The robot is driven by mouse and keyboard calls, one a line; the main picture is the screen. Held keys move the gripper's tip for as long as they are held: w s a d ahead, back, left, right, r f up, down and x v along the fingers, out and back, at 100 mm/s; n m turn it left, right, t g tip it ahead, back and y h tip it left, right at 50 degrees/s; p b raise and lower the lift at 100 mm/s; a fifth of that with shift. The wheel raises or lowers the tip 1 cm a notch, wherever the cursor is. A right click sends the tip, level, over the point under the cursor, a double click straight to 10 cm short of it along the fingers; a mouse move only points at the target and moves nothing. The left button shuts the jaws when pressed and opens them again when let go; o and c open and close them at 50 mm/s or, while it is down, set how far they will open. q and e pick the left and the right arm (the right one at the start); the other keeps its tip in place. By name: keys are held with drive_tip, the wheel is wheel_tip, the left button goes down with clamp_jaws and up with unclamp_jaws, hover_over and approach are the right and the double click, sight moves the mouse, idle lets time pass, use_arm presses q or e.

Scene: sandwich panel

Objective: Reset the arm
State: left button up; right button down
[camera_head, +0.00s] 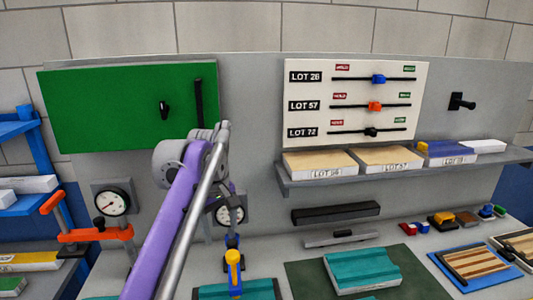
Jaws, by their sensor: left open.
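My left arm, purple and grey, rises from the bottom edge and bends over at its elbow in front of the grey back panel. My left gripper (226,207) is a small dark shape beyond the arm, close in the picture to the right-hand gauge (231,215). It is open, with nothing seen between its fingers. The forearm partly hides it, and I cannot tell its distance from the panel. My right gripper is not in view.
A green board (105,105) and a white slider panel (300,120) are on the wall. A shelf (420,170) carries labelled blocks. Below are an orange clamp (95,235), a yellow-handled clamp (234,260), a teal piece (362,268) and a blue tray (443,262).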

use_arm(q)
drive_tip(key=s+a+f+m+t, duration=0.2)
drive_tip(key=s+f+m, duration=0.2)
drive_tip(key=s+f, duration=0.7)
drive_tip(key=s+a+f+m+t, duration=0.2)
drive_tip(key=s+f+m, duration=0.2)
drive_tip(key=s+f, duration=0.8)
drive_tip(key=shift+s+a+m+t, duration=0.35)
drive_tip(key=shift+s+m+t, duration=0.05)
drive_tip(key=shift+s, duration=0.45)
drive_tip(key=shift+c, duration=0.2)
